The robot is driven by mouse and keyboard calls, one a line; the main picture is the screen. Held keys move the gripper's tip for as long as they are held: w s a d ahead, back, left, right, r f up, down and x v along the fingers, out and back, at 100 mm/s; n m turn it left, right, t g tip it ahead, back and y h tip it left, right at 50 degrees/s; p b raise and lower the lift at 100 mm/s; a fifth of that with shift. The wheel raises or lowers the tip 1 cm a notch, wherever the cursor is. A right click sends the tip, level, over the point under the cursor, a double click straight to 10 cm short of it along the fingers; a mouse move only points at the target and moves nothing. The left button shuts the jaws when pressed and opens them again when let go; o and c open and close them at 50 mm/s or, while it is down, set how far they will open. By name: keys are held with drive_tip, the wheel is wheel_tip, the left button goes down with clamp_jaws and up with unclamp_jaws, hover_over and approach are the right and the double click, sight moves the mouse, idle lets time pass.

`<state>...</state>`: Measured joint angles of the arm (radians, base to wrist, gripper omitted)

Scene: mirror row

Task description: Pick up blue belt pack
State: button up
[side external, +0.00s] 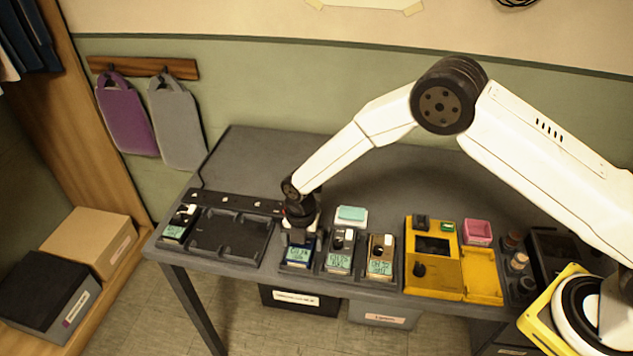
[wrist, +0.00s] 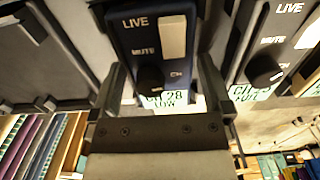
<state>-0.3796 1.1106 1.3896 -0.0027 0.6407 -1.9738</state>
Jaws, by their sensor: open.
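The blue belt pack (side external: 299,257) stands in a dark charging dock near the table's front edge, partly hidden by my gripper in the side view. In the wrist view the belt pack (wrist: 150,38) is dark blue with LIVE and MUTE labels, a pale switch, a black knob and a lit display. My gripper (side external: 300,238) points down over it. In the wrist view my gripper (wrist: 163,72) is open, with one finger on each side of the belt pack. I cannot tell whether either finger touches it.
A dark pack (side external: 340,262) and a tan pack (side external: 381,262) stand close on the right. Empty dock slots (side external: 230,238) lie on the left, with another pack (side external: 178,225) beyond. A teal-topped box (side external: 351,216) is behind. A yellow case (side external: 433,270) stands further right.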

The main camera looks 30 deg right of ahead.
drive_tip(key=c, duration=1.2)
drive_tip(key=shift+r, duration=0.2)
drive_tip(key=shift+r, duration=0.6)
drive_tip(key=s+d+r, duration=0.1)
drive_tip(key=s+r, duration=0.2)
drive_tip(key=s, duration=0.1)
drive_tip(key=s+d+r, duration=0.2)
drive_tip(key=s+r, duration=0.2)
drive_tip(key=s, duration=0.1)
drive_tip(key=s+d+r, duration=0.1)
drive_tip(key=s+r, duration=0.3)
drive_tip(key=shift+s+d+r, duration=0.15)
drive_tip(key=shift+s+r, duration=0.05)
drive_tip(key=shift+w, duration=0.1)
